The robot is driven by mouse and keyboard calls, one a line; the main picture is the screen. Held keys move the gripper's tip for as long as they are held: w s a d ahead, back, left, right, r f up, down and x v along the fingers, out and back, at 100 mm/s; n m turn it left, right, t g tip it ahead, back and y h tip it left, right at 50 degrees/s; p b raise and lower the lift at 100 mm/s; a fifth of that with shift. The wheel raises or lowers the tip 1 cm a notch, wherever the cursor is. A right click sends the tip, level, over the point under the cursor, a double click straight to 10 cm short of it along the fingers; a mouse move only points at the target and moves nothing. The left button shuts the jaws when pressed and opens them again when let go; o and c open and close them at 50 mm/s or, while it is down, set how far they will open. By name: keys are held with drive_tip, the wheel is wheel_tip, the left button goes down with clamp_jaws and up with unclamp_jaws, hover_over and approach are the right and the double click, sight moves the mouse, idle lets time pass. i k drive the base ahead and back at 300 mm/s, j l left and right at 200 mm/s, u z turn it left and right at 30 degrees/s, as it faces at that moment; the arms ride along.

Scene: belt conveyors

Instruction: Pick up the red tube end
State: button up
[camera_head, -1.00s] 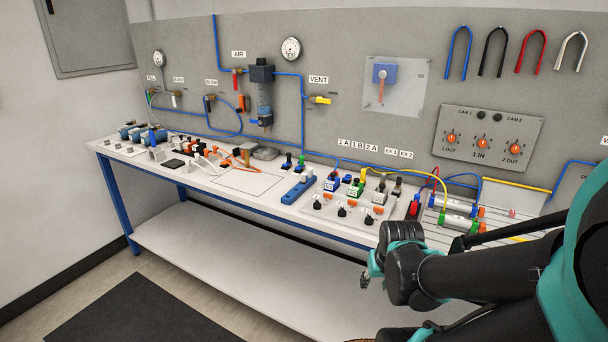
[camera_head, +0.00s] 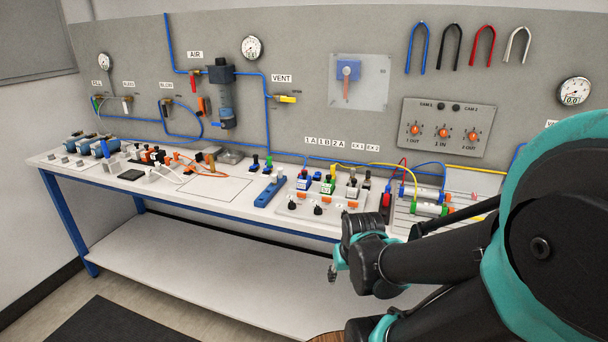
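A red tube (camera_head: 402,170) arches over the right part of the bench, beside a yellow tube (camera_head: 408,182). Its lower end is by a red fitting (camera_head: 387,199) on a dark block; I cannot tell whether the two are joined. A separate red U-shaped tube (camera_head: 482,45) hangs high on the wall panel with both ends down. My gripper (camera_head: 332,273) is small in view, in front of the bench edge and apart from both red tubes. My wrist partly hides it, so its opening does not show.
The bench (camera_head: 120,185) carries valve blocks (camera_head: 325,187), a blue bar (camera_head: 269,190) and two cylinders (camera_head: 430,200) at the right. Blue, black and white U-tubes (camera_head: 451,46) hang beside the red one. My arm covers the lower right. A bare patch (camera_head: 212,188) lies mid-bench.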

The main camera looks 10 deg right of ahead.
sight(386, 200)
drive_tip(key=j+z, duration=0.4)
drive_tip(key=j, duration=0.6)
drive_tip(key=z, duration=0.7)
drive_tip(key=k+l, duration=0.05)
